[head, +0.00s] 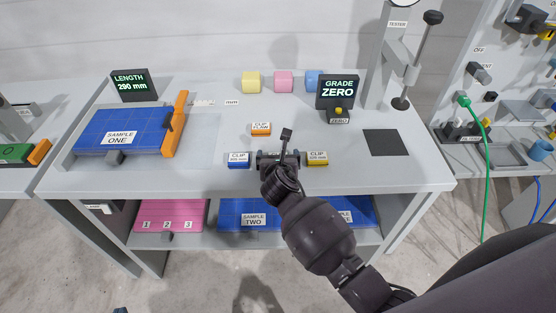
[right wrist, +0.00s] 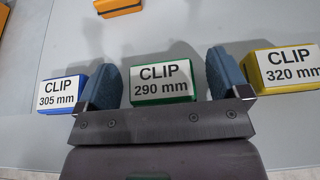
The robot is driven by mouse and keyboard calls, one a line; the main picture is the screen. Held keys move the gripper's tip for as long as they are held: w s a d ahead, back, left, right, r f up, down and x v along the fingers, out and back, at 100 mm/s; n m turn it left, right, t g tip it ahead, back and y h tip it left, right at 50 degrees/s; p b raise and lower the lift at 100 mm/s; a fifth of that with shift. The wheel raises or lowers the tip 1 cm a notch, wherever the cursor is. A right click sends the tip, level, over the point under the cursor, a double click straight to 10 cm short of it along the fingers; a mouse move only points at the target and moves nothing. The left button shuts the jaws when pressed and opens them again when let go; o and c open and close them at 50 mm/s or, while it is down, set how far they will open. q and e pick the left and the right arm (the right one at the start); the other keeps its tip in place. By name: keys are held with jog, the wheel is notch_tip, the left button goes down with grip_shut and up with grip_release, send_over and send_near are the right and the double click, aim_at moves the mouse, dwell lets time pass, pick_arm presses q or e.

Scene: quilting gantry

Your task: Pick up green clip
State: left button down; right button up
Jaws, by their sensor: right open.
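The green clip (right wrist: 162,82), labelled CLIP 290 mm, lies on the table between the two fingers of my right gripper (right wrist: 163,77). The gripper is open, with a finger on each side of the clip and a visible gap to each. In the head view my right gripper (head: 278,158) is over the front middle of the table and hides most of the green clip. The blue clip (head: 238,160), labelled 305 mm, lies to its left, and the yellow clip (head: 317,159), labelled 320 mm, to its right. My left gripper is not in view.
An orange clip (head: 261,129) lies just behind. Sample one (head: 118,130) with an orange bar (head: 175,125) is at the left. The grade display (head: 338,90) stands behind right, and a dark square pad (head: 386,143) lies right. The table's front edge is close to the clips.

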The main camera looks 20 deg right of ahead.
jog(key=c, duration=1)
